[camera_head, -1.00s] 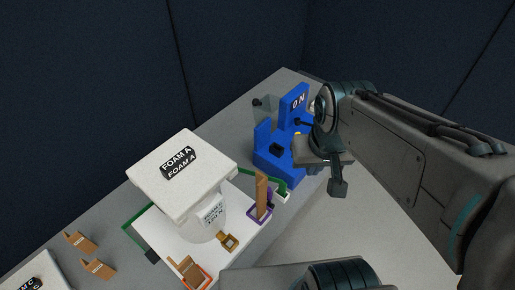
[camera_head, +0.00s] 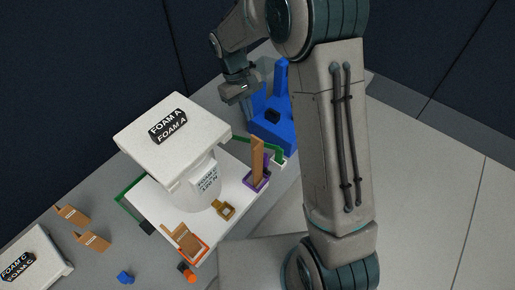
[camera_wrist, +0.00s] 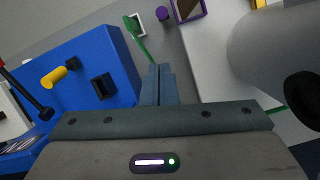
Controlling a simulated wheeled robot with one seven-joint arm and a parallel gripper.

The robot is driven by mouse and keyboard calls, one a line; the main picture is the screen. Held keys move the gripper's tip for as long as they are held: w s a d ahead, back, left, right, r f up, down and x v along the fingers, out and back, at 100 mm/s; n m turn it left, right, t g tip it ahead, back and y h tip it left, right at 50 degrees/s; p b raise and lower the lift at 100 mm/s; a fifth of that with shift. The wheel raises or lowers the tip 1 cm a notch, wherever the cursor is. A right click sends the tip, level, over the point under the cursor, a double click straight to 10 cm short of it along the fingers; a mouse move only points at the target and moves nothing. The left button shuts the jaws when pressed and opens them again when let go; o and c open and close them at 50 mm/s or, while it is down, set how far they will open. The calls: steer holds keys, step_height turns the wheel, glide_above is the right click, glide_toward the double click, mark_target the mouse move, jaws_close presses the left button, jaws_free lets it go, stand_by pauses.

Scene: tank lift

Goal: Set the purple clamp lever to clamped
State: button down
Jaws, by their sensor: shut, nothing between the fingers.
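The purple clamp (camera_head: 262,184) sits at the right corner of the white plate, and its brown lever (camera_head: 257,156) stands roughly upright in the head view. In the wrist view the purple clamp (camera_wrist: 188,14) is at the top edge, partly cut off, with a dark brown piece inside it. A purple round knob (camera_wrist: 162,13) shows beside it. My gripper (camera_wrist: 160,80) is shut and empty, its fingers pointing towards the green piece and the clamp. In the head view my gripper (camera_head: 242,92) hangs above and behind the clamp, near the blue fixture, and does not touch the lever.
The blue fixture (camera_head: 272,135) stands just behind the clamp. The white tank marked FOAM A (camera_head: 172,132) rises left of it. A green piece (camera_wrist: 138,32) lies between fixture and clamp. An orange clamp (camera_head: 190,250) is at the plate's near corner. Brown brackets (camera_head: 93,241) lie left.

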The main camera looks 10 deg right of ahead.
mark_target(265, 164)
steer(key=shift+n+g, duration=0.4)
steer(key=f, duration=0.1)
steer(key=w+a+f, duration=0.1)
steer(key=f, duration=0.1)
steer(key=a+f, duration=0.1)
steer(key=shift+w+f, duration=0.2)
steer(key=shift+w, duration=0.05)
steer(key=s+d+f, duration=0.4)
steer(key=s+f, duration=0.2)
steer(key=f, duration=0.2)
steer(key=shift+d+f, duration=0.2)
steer(key=shift+f, duration=0.2)
